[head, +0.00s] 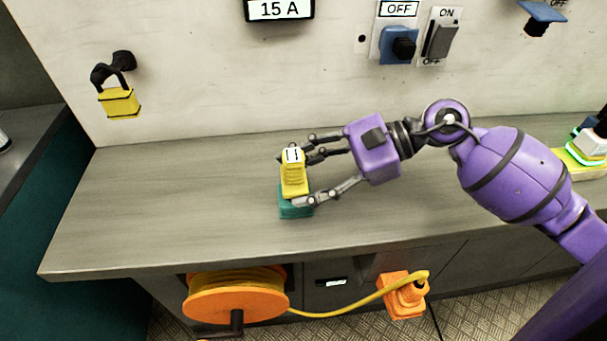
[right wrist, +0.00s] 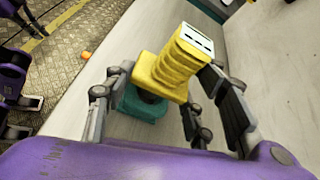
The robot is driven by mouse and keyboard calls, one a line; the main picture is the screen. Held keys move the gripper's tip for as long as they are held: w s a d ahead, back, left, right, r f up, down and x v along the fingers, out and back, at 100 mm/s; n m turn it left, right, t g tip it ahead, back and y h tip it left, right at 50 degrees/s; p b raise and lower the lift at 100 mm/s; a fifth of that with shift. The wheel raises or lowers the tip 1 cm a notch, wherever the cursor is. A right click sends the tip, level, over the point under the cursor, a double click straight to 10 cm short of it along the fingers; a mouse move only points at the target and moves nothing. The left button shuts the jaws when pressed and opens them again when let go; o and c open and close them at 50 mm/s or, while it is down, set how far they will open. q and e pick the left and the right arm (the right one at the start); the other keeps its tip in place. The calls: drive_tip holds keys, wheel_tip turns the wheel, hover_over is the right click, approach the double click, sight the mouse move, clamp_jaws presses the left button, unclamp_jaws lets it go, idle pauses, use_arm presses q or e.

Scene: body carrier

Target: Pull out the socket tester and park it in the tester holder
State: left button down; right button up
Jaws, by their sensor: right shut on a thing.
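The socket tester (head: 294,178) is yellow with a pale top face bearing dark slots. It stands upright at the teal holder (head: 296,208) on the bench; whether it is fully seated I cannot tell. My right gripper (head: 301,176) reaches in from the right with its fingers on both sides of the tester, shut on it. In the right wrist view the tester (right wrist: 172,65) sits between the fingers, above the teal holder (right wrist: 141,104), with a dark round part between them.
The grey bench top (head: 180,190) is clear left of the holder. A yellow padlock (head: 119,103) hangs on the wall. Switches (head: 441,42) are on the panel above. An orange cable reel (head: 236,303) and an orange socket (head: 404,296) are below the bench front.

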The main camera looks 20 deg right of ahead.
drive_tip(key=shift+f+b, duration=0.35)
drive_tip(key=shift+f, duration=0.1)
drive_tip(key=shift+f+b, duration=0.3)
drive_tip(key=shift+f, duration=0.05)
drive_tip(key=o, duration=1.6)
drive_tip(key=shift+s+d+r, duration=0.1)
drive_tip(key=shift+d+r, duration=0.05)
drive_tip(key=shift+d, duration=0.05)
drive_tip(key=v, duration=1.1)
drive_tip(key=shift+d+r, duration=0.1)
drive_tip(key=shift+d, duration=0.15)
